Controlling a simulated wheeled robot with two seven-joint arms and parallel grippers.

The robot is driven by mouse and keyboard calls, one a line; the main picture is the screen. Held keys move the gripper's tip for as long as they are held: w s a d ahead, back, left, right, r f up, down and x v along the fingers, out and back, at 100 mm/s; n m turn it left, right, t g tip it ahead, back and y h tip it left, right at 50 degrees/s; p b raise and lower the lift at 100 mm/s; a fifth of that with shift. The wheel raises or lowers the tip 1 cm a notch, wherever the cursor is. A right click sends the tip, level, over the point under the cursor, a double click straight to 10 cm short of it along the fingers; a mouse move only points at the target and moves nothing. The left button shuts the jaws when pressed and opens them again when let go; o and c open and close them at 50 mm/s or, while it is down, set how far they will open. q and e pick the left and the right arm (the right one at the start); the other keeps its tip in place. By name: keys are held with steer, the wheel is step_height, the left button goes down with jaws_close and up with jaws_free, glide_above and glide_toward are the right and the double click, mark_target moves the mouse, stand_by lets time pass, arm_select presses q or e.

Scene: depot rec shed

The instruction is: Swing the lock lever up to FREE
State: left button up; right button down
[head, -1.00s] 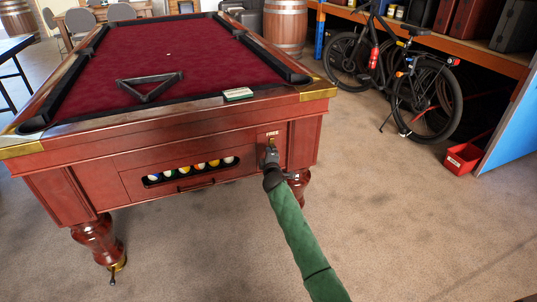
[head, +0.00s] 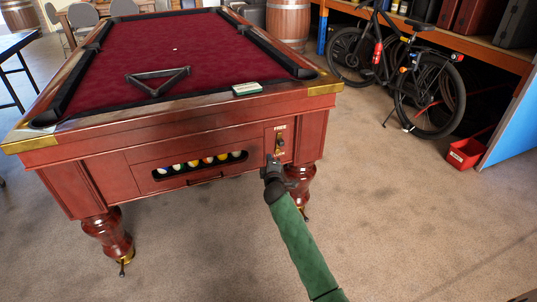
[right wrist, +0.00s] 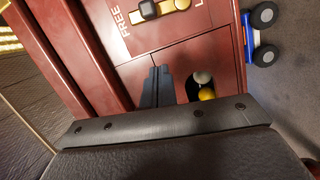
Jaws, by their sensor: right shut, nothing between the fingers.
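The lock lever (head: 281,138) is on the front of the red pool table, near its right corner. It has a dark block beside the word FREE and brass parts below. In the right wrist view the lever (right wrist: 149,9) is at the top edge, partly cut off, with FREE to its left and an L to its right. My right gripper (head: 271,158) is just below and left of the lever, apart from it. Its fingers (right wrist: 157,85) are shut and empty in front of the red panel. My left gripper is out of view.
The ball tray opening (head: 200,164) with several balls is left of my right gripper. A small box (head: 246,90) lies on the table's rim above. A bicycle (head: 400,75) and red bin (head: 466,153) stand at right. Floor in front is clear.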

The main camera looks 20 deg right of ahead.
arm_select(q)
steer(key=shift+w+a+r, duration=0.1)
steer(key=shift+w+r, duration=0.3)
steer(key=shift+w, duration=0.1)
arm_select(e)
steer(key=shift+v, duration=1)
steer(key=shift+m, duration=0.3)
